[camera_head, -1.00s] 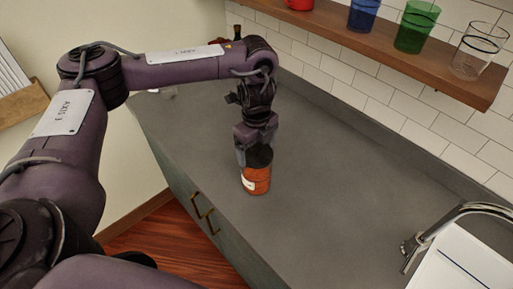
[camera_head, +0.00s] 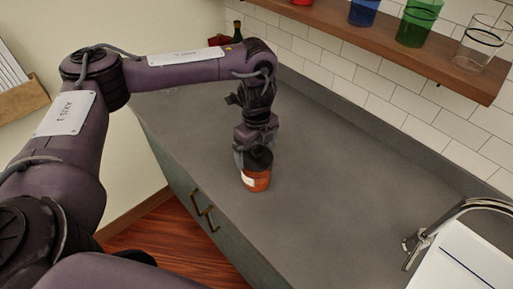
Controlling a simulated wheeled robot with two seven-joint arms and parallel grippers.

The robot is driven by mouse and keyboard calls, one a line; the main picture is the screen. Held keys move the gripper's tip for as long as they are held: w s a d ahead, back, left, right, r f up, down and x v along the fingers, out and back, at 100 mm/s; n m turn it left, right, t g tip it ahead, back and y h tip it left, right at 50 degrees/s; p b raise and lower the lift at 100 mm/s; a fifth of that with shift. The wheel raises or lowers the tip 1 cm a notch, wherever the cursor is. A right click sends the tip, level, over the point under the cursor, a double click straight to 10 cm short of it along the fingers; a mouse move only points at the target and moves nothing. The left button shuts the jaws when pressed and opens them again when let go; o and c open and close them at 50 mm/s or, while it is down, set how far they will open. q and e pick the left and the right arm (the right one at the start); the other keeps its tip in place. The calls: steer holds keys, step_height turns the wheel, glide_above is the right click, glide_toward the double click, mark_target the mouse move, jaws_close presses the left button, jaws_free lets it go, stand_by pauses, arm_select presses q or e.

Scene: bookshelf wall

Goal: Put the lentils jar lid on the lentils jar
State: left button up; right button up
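The lentils jar (camera_head: 257,183), clear with orange-red contents and a pale label, stands upright on the grey counter near its front edge. The dark lentils jar lid (camera_head: 259,160) is on top of the jar's mouth; whether it is fully seated I cannot tell. My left gripper (camera_head: 255,156) points down over the jar, with a finger to the left of the lid. The fingers look spread, with the lid between them; the far finger is mostly hidden. My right gripper is out of view.
The grey counter (camera_head: 330,190) is clear around the jar. A wooden shelf (camera_head: 400,50) with a blue cup (camera_head: 363,12), a green cup (camera_head: 416,24) and a clear glass (camera_head: 480,42) hangs above. A faucet (camera_head: 440,225) stands at right. A dark bottle (camera_head: 237,32) is behind my arm.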

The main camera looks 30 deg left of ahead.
mark_target(256, 151)
arm_select(q)
steer(key=shift+r+p, duration=0.4)
steer(key=shift+r, duration=3.5)
